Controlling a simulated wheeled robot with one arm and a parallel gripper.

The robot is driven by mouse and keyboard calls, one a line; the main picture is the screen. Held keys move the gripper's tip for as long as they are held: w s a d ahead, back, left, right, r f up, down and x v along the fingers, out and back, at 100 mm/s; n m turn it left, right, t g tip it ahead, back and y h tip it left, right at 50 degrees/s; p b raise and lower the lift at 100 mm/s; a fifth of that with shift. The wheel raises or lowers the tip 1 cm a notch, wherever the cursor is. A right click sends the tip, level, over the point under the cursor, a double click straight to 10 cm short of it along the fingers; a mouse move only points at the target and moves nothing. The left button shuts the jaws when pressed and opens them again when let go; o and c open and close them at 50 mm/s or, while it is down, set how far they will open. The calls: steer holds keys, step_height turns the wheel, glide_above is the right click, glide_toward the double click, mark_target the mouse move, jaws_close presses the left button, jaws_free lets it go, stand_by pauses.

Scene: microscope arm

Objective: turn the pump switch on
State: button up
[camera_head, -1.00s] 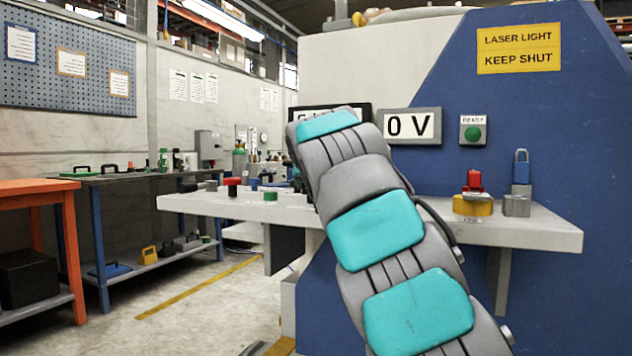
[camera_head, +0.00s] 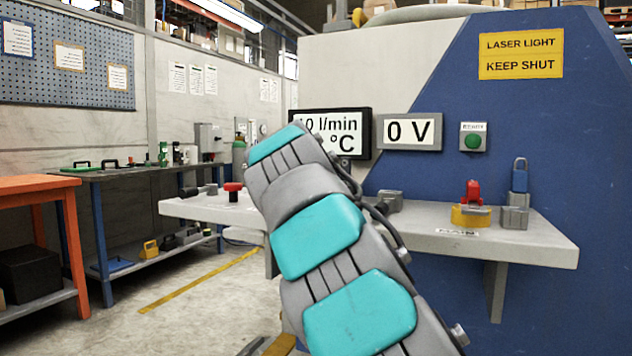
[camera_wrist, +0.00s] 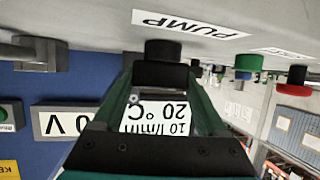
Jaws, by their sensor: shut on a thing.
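The pump switch (camera_wrist: 165,49) is a black round knob beside the white PUMP label (camera_wrist: 194,24) in the wrist view, which is upside down. My gripper (camera_wrist: 160,74) is shut on this knob, its dark fingertips against the knob's sides. In the head view my arm hides the knob and the fingers. The display (camera_head: 350,134) reads 10 l/min, with a °C line partly hidden by my arm; the wrist view shows 20 °C on it (camera_wrist: 156,117).
A red knob (camera_head: 233,187) stands left on the shelf (camera_head: 430,220). The 0 V panel (camera_head: 410,131) and green READY lamp (camera_head: 473,141) are behind.

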steer(key=shift+r+m+h+p, duration=0.25)
steer(key=shift+m+h+p, duration=0.8)
steer(key=shift+p, duration=0.85)
steer(key=shift+g+h, duration=0.25)
steer(key=shift+g, duration=0.05)
steer(key=shift+f+m+p, duration=0.2)
steer(key=shift+m+p, duration=0.05)
steer(key=shift+p, duration=0.15)
steer(key=o, duration=1.3)
steer(key=v, duration=0.7)
steer(key=shift+s+a+r+b, duration=0.1)
steer(key=shift+s+a+b, duration=0.15)
steer(key=shift+s+b, duration=0.15)
steer(key=shift+w, duration=0.1)
